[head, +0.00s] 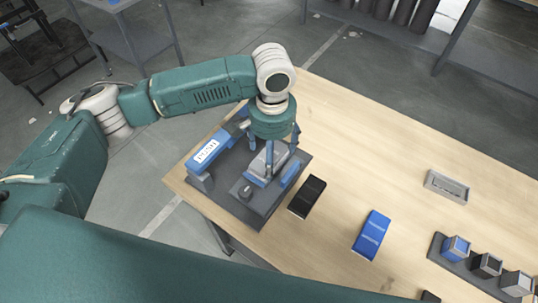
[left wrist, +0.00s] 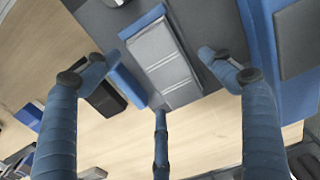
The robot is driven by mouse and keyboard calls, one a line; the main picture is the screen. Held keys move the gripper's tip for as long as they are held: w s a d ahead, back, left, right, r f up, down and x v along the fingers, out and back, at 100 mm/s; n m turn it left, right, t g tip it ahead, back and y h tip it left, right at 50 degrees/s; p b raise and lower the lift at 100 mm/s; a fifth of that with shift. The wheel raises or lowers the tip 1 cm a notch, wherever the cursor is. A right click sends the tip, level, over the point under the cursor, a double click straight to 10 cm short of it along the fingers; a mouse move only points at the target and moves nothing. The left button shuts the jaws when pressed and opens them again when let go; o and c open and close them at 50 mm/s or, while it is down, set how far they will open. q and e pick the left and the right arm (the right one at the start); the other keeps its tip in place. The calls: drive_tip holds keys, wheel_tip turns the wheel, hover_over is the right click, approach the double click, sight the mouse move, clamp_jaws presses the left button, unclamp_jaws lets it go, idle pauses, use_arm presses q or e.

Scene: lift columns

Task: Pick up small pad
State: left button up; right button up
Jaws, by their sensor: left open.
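A grey ridged pad (head: 272,160), the likely small pad, lies on a dark board (head: 255,208) at the left end of the wooden table. It also shows in the left wrist view (left wrist: 160,62), with blue edges beside it. My left gripper (head: 270,153) points down over the pad. In the left wrist view its blue fingers (left wrist: 155,82) are spread open around the pad, with one on each side and one at its near end. I cannot tell whether any finger touches the pad. The gripper partly hides the pad in the head view. My right gripper is not in view.
A blue device with a white label (head: 212,148) stands close left of the gripper. A black box (head: 307,197) and a blue box (head: 371,235) lie to the right. A grey tray (head: 446,187) and a dark rack (head: 437,246) with cubes stand farther right.

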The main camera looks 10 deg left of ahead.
use_arm(q)
drive_tip(key=shift+f, duration=0.6)
drive_tip(key=c, duration=1.5)
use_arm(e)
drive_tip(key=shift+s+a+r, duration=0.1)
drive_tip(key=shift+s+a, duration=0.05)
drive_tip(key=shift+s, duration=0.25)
use_arm(q)
drive_tip(key=shift+r, duration=0.15)
